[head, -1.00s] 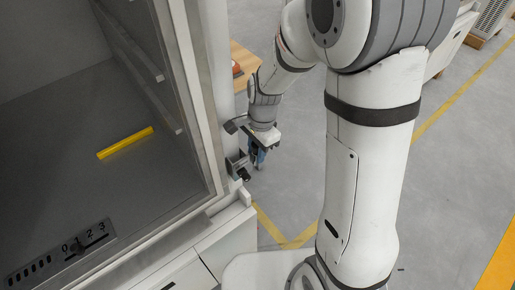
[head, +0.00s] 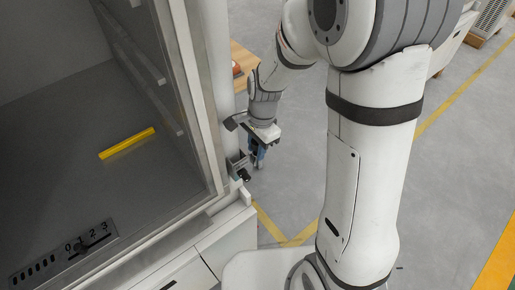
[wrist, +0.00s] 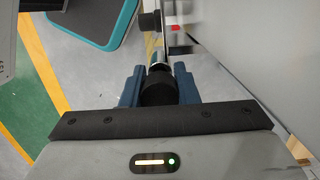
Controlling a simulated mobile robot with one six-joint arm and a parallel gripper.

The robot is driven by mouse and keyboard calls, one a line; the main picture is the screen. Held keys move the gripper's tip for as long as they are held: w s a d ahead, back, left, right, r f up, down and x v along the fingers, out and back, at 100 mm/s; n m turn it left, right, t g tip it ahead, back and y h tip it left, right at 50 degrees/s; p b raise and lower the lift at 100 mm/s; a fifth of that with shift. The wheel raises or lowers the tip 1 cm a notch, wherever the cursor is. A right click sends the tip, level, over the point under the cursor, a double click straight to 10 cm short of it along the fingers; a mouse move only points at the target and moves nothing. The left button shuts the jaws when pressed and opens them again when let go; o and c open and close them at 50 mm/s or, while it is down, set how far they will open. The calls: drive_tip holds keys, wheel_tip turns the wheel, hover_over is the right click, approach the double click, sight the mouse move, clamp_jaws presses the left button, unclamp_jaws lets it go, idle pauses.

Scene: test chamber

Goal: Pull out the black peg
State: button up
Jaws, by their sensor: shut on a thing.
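The black peg (wrist: 158,92) shows in the wrist view as a dark round knob with a shiny metal shaft beyond it. The shaft runs toward a metal bracket (wrist: 173,38) on the chamber side. My gripper (wrist: 158,85) has its two blue fingers on either side of the knob and is shut on it. In the head view my gripper (head: 257,160) is beside the chamber's front corner, next to the small bracket (head: 238,166). The peg cannot be made out clearly there. How deep the shaft sits in the bracket is not clear.
The chamber's wall frame (head: 190,100) stands close to the left of my gripper. A yellow bar (head: 127,143) lies on the chamber floor. Another black knob (wrist: 149,21) sits near the bracket. A wooden surface (head: 243,60) is behind. Open floor (head: 300,180) lies to the right.

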drive_tip(key=shift+r+p, duration=1.3)
drive_tip(key=shift+r, duration=0.6)
drive_tip(key=shift+r+p, duration=1.15)
drive_tip(key=shift+r, duration=0.35)
